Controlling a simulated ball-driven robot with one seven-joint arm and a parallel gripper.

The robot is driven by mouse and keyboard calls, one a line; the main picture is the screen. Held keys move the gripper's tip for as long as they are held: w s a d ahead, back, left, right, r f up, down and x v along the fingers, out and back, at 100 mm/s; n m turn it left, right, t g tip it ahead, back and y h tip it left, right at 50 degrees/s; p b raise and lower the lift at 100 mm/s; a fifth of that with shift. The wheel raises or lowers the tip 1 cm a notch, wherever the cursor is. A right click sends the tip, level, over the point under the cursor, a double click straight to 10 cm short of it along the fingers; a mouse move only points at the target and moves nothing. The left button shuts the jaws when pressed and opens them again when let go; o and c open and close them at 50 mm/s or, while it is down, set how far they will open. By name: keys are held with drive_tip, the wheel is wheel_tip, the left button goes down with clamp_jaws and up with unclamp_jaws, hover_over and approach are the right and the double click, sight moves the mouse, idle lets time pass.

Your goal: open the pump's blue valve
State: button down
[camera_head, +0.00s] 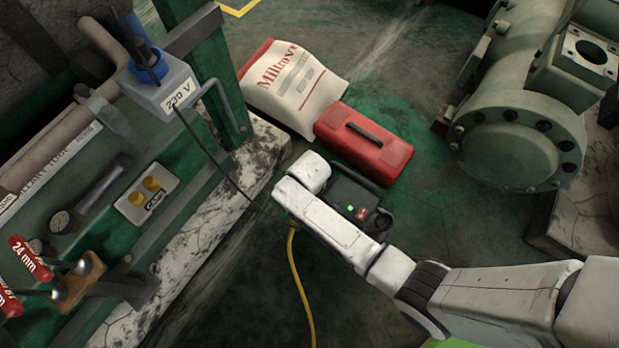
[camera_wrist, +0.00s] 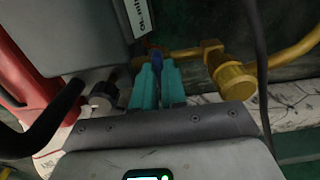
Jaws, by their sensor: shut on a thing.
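The pump (camera_head: 345,190) is a dark box with a green light and a red switch on the floor, partly covered by my arm in the head view. Its grey body (camera_wrist: 75,30) also shows in the wrist view. My gripper (camera_wrist: 156,68), with teal fingers, is shut on the blue valve (camera_wrist: 154,55), of which only a small blue part shows between the fingertips. A brass fitting (camera_wrist: 235,80) with a yellow hose stands just right of the fingers. In the head view my gripper is hidden behind my arm.
A red toolbox (camera_head: 363,142) and a white sack (camera_head: 293,85) lie behind the pump. A yellow hose (camera_head: 301,285) and a black cable run nearby. A large green machine (camera_head: 520,130) is at right.

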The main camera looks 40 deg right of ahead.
drive_tip(key=shift+r, duration=0.1)
drive_tip(key=shift+n+p, duration=0.4)
drive_tip(key=shift+n, duration=0.1)
drive_tip(key=shift+n+p, duration=0.45)
drive_tip(key=shift+n, duration=0.55)
drive_tip(key=shift+n+p, duration=0.45)
drive_tip(key=shift+n, duration=1.05)
drive_tip(key=shift+p, duration=0.3)
